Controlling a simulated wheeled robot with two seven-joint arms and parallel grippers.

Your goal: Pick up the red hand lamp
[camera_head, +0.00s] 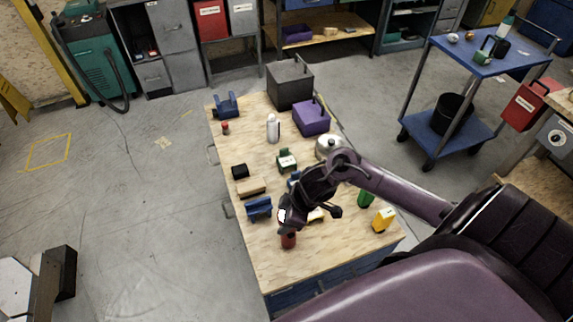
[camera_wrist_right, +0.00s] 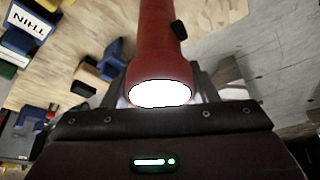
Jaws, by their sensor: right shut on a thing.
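The red hand lamp (camera_head: 288,240) is near the front left part of the wooden workbench in the head view. My right gripper (camera_head: 286,222) is over it and shut on it. In the right wrist view the lamp's red body (camera_wrist_right: 156,40) runs up from between the jaws (camera_wrist_right: 160,95), its round white lit face toward the camera. A small black switch shows on its side. Whether the lamp touches the bench top I cannot tell. My left gripper is not in view.
The wooden bench (camera_head: 310,265) also holds a blue holder (camera_head: 259,208), a yellow bottle (camera_head: 383,220), a purple bin (camera_head: 312,118), a dark grey box (camera_head: 290,82) and a white bottle (camera_head: 273,128). A blue cart (camera_head: 490,62) stands at the right.

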